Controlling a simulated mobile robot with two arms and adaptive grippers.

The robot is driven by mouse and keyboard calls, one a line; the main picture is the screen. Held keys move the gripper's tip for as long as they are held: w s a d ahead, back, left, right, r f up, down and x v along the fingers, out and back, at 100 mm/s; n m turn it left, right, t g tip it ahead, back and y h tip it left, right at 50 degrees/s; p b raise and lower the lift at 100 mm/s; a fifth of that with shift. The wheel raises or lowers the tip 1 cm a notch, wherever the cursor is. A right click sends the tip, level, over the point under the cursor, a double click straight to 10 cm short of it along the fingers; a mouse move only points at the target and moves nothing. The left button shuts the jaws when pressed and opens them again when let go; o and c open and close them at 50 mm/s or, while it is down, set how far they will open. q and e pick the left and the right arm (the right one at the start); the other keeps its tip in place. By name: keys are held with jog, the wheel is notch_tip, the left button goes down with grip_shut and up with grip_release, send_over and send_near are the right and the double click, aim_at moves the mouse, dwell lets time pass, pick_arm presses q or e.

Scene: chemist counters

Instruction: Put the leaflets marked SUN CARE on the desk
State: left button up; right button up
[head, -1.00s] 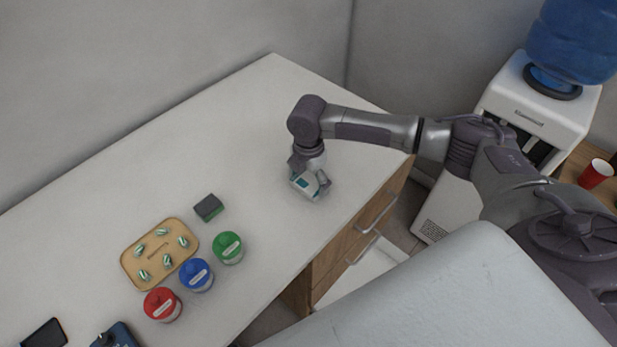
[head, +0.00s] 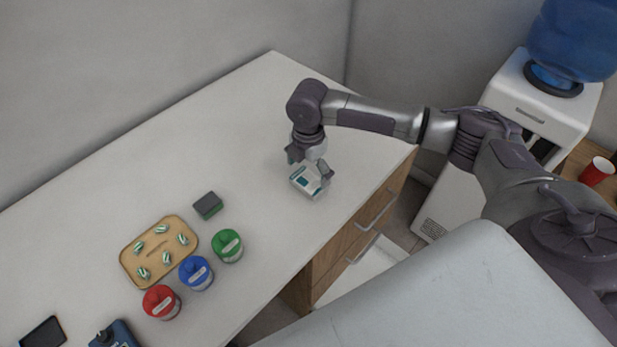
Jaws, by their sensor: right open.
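A small white and teal stack, apparently the leaflets (head: 304,183), lies on the white desk (head: 240,120) near its right front edge. Its print is too small to read. My right gripper (head: 311,168) is open just above the stack, fingers spread, pointing down, with one finger close to the stack's right side. I cannot tell whether it touches. My left gripper is not in view.
A tan tray (head: 135,247) with several striped items lies at left. Red (head: 161,302), blue (head: 196,273) and green (head: 228,246) lidded jars and a dark sponge-like block (head: 208,205) stand nearby. A water cooler (head: 535,105) is beyond the desk. The desk's back is clear.

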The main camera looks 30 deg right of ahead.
aim_at(308, 180)
notch_tip(308, 180, up, 9)
jog(key=b, duration=0.1)
dwell(0.7)
